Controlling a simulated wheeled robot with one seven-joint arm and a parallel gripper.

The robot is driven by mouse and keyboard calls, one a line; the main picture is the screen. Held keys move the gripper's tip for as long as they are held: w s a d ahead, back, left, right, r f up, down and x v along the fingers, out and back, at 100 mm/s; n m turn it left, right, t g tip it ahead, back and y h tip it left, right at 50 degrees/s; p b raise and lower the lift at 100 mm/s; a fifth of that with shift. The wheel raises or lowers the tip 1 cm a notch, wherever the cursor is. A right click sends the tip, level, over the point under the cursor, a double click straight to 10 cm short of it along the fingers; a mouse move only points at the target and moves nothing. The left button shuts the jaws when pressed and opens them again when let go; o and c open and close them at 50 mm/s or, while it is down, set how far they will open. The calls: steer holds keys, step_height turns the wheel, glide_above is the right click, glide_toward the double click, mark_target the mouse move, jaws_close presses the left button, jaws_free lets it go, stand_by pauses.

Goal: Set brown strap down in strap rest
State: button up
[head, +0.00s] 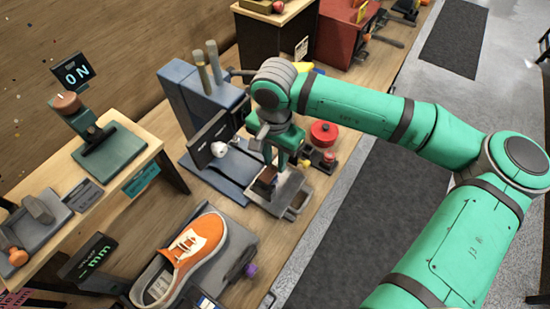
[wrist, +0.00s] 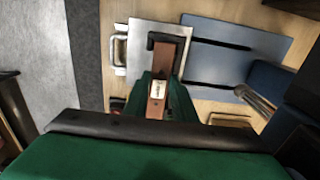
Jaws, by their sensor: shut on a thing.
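The brown strap (head: 264,183) is held upright-looking in my gripper (head: 272,160), low over a light grey metal tray (head: 279,205) that looks like the strap rest. In the wrist view the strap (wrist: 158,108) shows as a brown band with a pale label, between the green fingers of my gripper (wrist: 162,92). Its far end lies by a black hook-like piece over the pale plate (wrist: 143,38) of the rest. I cannot tell whether the strap touches the rest. My gripper hides part of the strap in the head view.
A blue-grey stand (head: 195,95) with a flat base is left of the rest. An orange sneaker (head: 192,248) lies at the front. A red round container (head: 323,133) and small parts stand behind. The bench edge is close on the right.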

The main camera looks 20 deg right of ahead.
mark_target(275, 166)
steer(key=shift+f, duration=1.1)
stand_by(0.4)
steer(key=o, duration=1.1)
step_height(275, 166, up, 11)
steer(key=shift+f, duration=0.15)
